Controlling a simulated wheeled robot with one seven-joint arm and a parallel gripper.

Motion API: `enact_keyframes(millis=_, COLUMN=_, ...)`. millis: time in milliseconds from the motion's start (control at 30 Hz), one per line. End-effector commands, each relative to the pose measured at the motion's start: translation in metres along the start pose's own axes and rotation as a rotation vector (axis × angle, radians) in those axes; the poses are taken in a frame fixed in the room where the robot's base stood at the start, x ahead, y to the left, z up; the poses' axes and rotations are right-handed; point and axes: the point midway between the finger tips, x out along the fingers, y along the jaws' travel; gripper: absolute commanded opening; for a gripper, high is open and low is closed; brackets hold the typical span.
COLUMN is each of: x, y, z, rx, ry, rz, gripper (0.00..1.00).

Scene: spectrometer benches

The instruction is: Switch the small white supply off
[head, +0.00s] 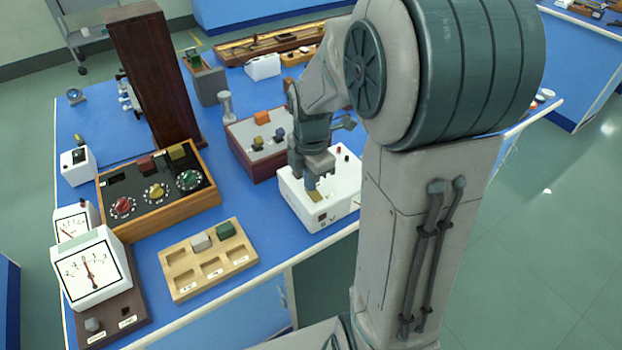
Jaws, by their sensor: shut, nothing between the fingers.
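The small white supply (334,205) is a low white box near the front edge of the blue bench, right of centre in the head view. My gripper (312,186) is shut and empty, pointing down over the supply's left front part. The fingertips are close to the top or touching it; I cannot tell which. The gripper hides part of the top, and I cannot make out the switch position.
A dark red box (245,147) with knobs stands just behind the supply. A wooden tray (178,283) with blocks lies to the left, beside a wooden-framed dial panel (140,216). A white meter (91,268) stands at far left. Blue bench shows between tray and supply.

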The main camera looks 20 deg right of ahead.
Motion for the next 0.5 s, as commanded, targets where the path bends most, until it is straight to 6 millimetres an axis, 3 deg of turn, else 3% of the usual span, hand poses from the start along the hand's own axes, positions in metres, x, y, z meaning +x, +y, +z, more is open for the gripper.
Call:
enact_keyframes(millis=33, x=-0.017, y=0.000, z=0.001, rx=0.002, ry=-0.001, rz=0.003, gripper=0.00)
enact_keyframes(millis=500, x=-0.108, y=-0.001, z=0.000, rx=-0.001, ry=-0.004, rz=0.010, gripper=0.00)
